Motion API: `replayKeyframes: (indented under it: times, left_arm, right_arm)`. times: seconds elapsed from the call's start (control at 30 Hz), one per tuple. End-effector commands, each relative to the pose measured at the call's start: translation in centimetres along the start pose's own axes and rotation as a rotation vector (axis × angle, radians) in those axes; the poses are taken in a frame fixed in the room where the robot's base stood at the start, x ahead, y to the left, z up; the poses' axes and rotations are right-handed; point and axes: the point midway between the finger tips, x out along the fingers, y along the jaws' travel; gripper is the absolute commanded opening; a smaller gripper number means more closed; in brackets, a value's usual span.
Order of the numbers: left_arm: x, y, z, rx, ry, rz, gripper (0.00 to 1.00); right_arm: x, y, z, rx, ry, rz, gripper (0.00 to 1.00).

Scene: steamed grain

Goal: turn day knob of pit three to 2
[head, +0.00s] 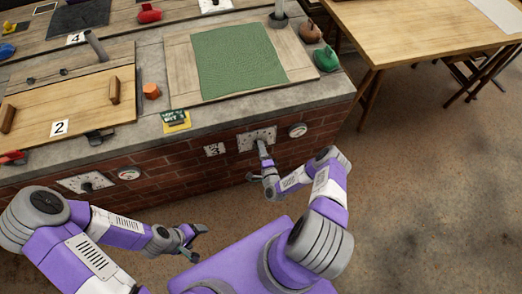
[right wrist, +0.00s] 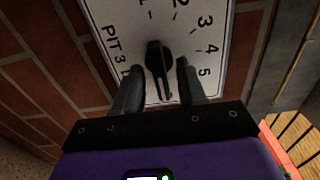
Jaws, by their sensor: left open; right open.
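The white dial plate marked PIT 3 (right wrist: 108,42) is on the brick front, and it also shows in the head view (head: 246,141). I cannot tell which end is the pointer. My right gripper (right wrist: 160,82) is open, one finger on each side of the knob's lower part; contact is unclear. In the head view this gripper (head: 265,163) is at the plate. My left gripper (head: 196,238) is open and empty, low in front of the bricks.
Pit two's dial plate (head: 72,186) is further left. A green cloth (head: 238,58) lies on top. A wooden table (head: 425,30) stands at right; the floor between is clear.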

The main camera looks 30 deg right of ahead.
Motion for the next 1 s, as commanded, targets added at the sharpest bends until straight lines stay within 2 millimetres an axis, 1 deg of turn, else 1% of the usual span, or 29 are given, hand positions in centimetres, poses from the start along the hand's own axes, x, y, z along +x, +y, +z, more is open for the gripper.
replayKeyframes:
  times: [0.27,0.37,0.53,0.83,1.0]
  left_arm:
    - [0.04,-0.01,0.01,0.0,0.0,0.0,0.76]
    - [0.04,-0.01,0.01,0.0,0.0,0.0,0.76]
    - [0.04,-0.01,0.01,0.0,0.0,0.0,0.76]
    - [0.02,0.0,0.01,0.0,0.0,0.0,0.76]
    - [-0.07,0.03,0.01,0.0,0.0,0.0,0.76]
  right_arm:
    - [0.23,-0.03,0.01,0.0,0.0,0.001,0.4]
    - [0.22,-0.02,0.01,0.0,0.0,0.001,0.27]
    - [0.21,-0.02,0.02,-0.001,0.0,0.001,0.01]
    - [0.2,-0.04,0.04,-0.012,-0.001,0.001,0.0]
    - [0.2,-0.07,0.09,-0.064,-0.002,0.001,0.0]
